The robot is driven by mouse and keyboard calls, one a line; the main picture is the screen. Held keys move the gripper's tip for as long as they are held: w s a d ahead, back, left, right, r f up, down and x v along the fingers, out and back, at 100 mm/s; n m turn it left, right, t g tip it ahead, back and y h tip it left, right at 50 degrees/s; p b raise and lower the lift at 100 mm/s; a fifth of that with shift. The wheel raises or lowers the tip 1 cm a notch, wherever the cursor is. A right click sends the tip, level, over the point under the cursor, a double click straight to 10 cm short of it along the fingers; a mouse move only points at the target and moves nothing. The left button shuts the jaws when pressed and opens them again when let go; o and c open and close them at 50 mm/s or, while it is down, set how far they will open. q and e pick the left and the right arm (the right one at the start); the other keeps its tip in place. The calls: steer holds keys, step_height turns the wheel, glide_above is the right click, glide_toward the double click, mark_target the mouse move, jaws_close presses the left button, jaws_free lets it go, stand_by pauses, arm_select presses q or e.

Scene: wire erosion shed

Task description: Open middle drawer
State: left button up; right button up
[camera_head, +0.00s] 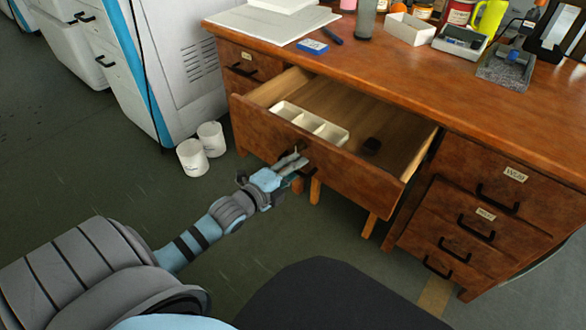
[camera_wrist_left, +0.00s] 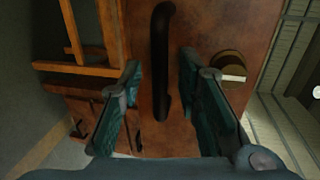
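The wooden desk's middle drawer (camera_head: 350,190) stands pulled well out, its inside showing. My left gripper (camera_head: 298,165) is at the drawer's front panel, hiding much of the handle in the head view. In the left wrist view, the black bar handle (camera_wrist_left: 162,60) lies between the two spread fingers of my left gripper (camera_wrist_left: 160,68), with a gap on each side. A round brass lock (camera_wrist_left: 229,67) sits beside the handle. My right gripper is in neither view.
Closed drawers with black handles flank it: one at the left (camera_head: 247,68), several at the right (camera_head: 478,228). White cups (camera_head: 193,159) stand on the floor by a white cabinet (camera_head: 185,60). Containers and tools crowd the desktop's (camera_head: 400,80) back.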

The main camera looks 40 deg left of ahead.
arm_select(q)
steer(key=v, duration=1.2)
stand_by(0.4)
